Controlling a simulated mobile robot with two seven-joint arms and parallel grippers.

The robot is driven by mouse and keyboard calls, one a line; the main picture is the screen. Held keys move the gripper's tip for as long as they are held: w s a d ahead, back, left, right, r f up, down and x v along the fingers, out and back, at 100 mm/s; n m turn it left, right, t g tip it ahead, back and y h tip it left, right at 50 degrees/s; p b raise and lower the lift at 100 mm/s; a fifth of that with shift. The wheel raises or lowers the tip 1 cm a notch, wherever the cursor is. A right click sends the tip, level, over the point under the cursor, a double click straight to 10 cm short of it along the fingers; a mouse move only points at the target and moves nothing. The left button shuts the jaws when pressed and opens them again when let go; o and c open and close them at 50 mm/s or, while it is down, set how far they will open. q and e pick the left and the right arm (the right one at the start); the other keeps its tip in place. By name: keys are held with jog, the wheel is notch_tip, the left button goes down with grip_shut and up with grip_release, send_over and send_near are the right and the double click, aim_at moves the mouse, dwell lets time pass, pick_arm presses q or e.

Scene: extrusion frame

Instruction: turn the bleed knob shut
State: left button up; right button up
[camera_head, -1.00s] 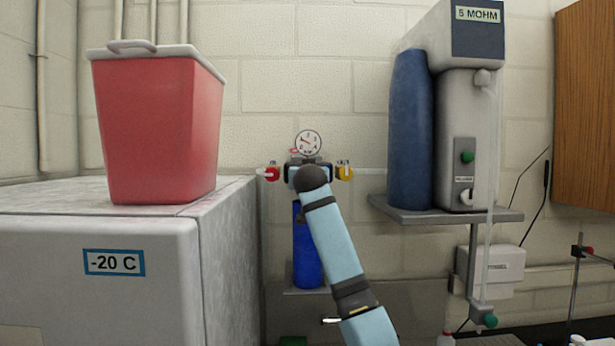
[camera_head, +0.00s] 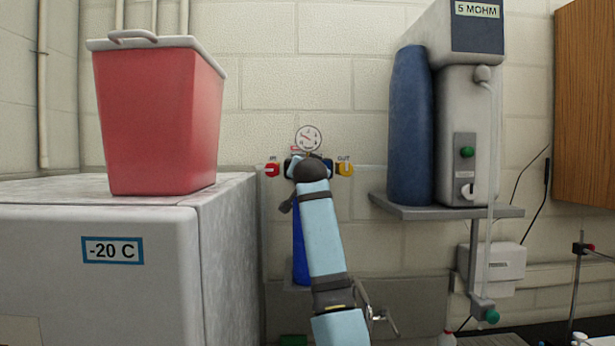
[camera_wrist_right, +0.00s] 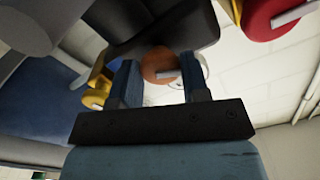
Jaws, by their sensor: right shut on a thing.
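A round orange-brown knob (camera_wrist_right: 158,66), which I take as the bleed knob, sits between the two blue fingers of my right gripper (camera_wrist_right: 160,74) in the right wrist view. The fingers are shut on it, one on each side. In the head view my right arm reaches up to the wall fitting below a round white gauge (camera_head: 308,138). My wrist hides the knob and the fingertips there. My left gripper is in neither view.
A red knob (camera_head: 272,170) marked IN and a yellow knob (camera_head: 345,169) marked OUT flank the fitting closely. A blue cylinder (camera_head: 300,250) hangs below. A shelf (camera_head: 450,212) with a purifier is to the right; a freezer (camera_head: 95,225) bearing a red bin (camera_head: 158,120) is left.

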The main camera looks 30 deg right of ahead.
jog(key=shift+a+m, duration=0.1)
jog(key=shift+m, duration=0.9)
jog(key=m, duration=0.3)
jog(key=shift+w+m, duration=0.1)
jog(key=shift+m, duration=0.2)
jog(key=m, duration=0.2)
jog(key=shift+r+m+p, duration=0.1)
jog(key=shift+m+p, duration=0.2)
jog(key=shift+m, duration=0.1)
jog(key=m+p, duration=0.1)
jog(key=m, duration=0.2)
jog(key=shift+m, duration=0.3)
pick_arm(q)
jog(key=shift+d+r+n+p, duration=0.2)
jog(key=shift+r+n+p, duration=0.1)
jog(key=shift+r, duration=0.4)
pick_arm(e)
jog(key=shift+m, duration=0.5)
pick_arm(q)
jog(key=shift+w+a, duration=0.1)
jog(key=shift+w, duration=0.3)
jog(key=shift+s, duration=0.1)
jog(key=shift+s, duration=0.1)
pick_arm(e)
jog(key=o, duration=0.9)
